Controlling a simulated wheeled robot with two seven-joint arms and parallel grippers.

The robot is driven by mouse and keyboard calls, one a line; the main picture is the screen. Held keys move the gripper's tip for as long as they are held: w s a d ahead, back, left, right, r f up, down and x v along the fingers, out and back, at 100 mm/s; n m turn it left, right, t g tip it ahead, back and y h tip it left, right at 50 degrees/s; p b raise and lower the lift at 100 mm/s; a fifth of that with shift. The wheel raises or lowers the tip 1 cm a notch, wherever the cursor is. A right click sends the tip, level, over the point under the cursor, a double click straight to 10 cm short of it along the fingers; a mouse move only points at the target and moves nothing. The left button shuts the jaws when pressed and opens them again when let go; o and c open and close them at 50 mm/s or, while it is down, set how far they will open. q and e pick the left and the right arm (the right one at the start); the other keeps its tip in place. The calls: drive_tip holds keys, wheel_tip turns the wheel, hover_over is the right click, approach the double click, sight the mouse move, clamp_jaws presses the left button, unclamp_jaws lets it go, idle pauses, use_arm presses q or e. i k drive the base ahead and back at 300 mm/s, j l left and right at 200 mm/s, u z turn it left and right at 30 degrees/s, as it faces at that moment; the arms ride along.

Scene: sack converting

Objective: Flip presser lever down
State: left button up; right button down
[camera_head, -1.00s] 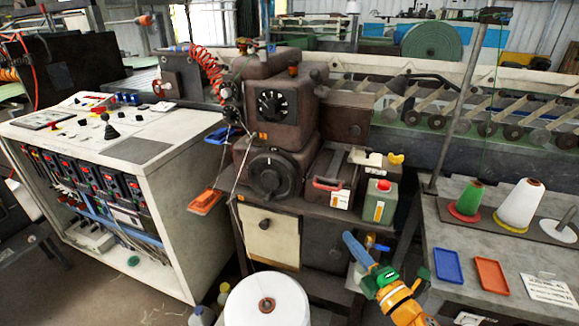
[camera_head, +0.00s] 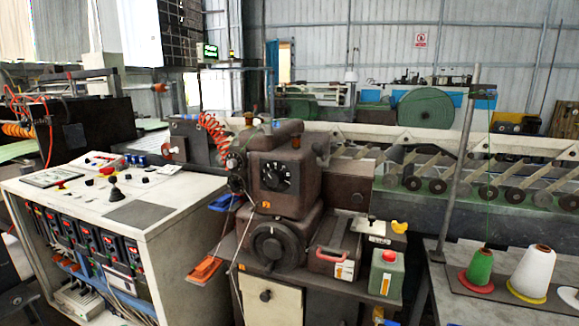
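The brown sewing machine head (camera_head: 285,165) stands in the middle of the view, with a black dial (camera_head: 275,177) on its front and a large dark handwheel (camera_head: 276,247) below. Left of it are a blue-handled part (camera_head: 221,202) and an orange paddle (camera_head: 205,270) beside thin rods. I cannot tell for certain which part is the presser lever, or whether it is up or down. Neither of my grippers shows in this view.
A white control cabinet (camera_head: 150,212) stands at the left. Thread cones, one green (camera_head: 479,267) and one white (camera_head: 532,271), stand on the right table. A conveyor runs behind.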

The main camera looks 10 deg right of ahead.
sight(317, 147)
drive_tip(key=i+l, duration=0.1)
drive_tip(key=l, duration=1.3)
drive_tip(key=u, duration=0.05)
